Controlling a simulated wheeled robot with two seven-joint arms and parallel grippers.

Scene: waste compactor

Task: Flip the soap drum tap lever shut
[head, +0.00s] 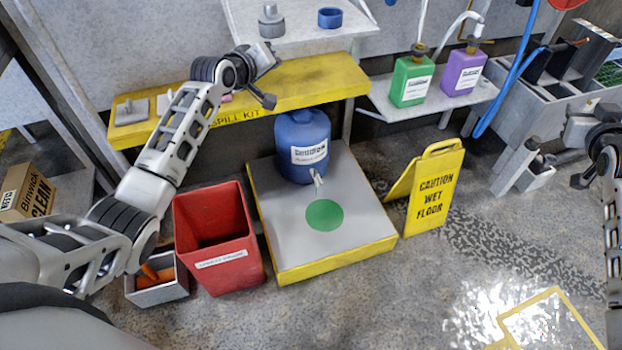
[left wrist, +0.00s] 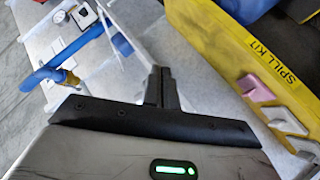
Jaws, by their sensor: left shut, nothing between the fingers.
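The blue soap drum (head: 302,135) stands upright on the back of a grey platform with a yellow edge. Its white label faces the front. A small pale tap (head: 317,181) sticks out low on the drum's front, above a green disc (head: 324,215). The lever is too small to tell its position. My left gripper (head: 275,62) is above the yellow shelf, up and left of the drum and apart from it. Its fingers show shut and empty in the left wrist view (left wrist: 161,88). My right gripper (head: 581,181) is at the right edge, far from the drum; its fingers are unclear.
The yellow spill kit shelf (head: 300,83) overhangs behind the drum. A red bin (head: 213,240) stands left of the platform (head: 280,225). A yellow wet floor sign (head: 434,190) stands right of it. Green (head: 412,80) and purple (head: 463,72) bottles are behind. The front floor is clear.

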